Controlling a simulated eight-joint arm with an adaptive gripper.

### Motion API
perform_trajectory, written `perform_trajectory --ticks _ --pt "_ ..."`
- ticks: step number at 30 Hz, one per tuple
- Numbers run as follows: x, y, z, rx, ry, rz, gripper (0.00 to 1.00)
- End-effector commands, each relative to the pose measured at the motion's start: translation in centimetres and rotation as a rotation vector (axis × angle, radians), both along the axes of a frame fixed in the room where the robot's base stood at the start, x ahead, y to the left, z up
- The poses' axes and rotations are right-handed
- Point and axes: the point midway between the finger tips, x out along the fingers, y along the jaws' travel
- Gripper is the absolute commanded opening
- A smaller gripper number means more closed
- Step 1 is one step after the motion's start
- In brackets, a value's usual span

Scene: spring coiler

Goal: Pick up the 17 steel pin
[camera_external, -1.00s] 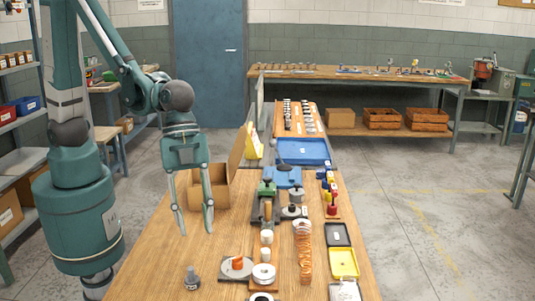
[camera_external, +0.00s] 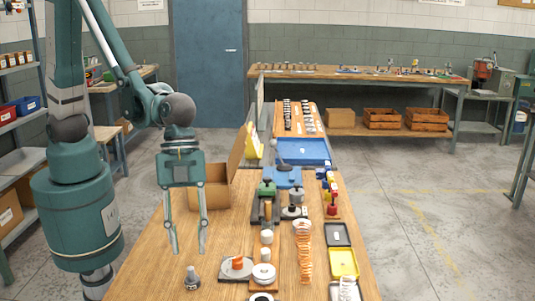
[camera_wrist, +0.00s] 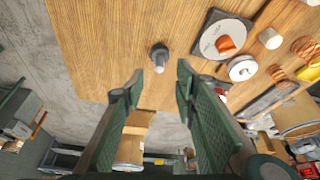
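A small grey metal stepped piece (camera_external: 192,277), apparently the steel pin, stands upright at the near left of the wooden table; no number is readable on it. In the wrist view the pin (camera_wrist: 159,57) appears just beyond and between the fingertips. My gripper (camera_external: 188,251) is open and empty, pointing down, a little behind the pin in the external view and apart from it. In the wrist view both fingers of my gripper (camera_wrist: 160,71) are spread wide with nothing between the pads.
Right of the pin are a round plate with an orange knob (camera_external: 237,266), white rollers (camera_external: 264,273) and a tall copper coil (camera_external: 303,252). An open cardboard box (camera_external: 217,190) stands behind my gripper. Bare wood surrounds the pin.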

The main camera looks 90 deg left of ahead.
Motion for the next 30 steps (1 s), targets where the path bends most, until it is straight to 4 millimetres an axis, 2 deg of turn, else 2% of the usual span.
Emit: perform_trajectory --ticks 7,23,30 --pt "0.1 -0.6 -1.5 0.000 0.000 0.000 0.29" --pt "0.1 -0.8 -1.9 0.000 0.000 0.000 0.29" --pt "0.2 -1.3 -3.2 0.000 0.000 0.000 0.29"
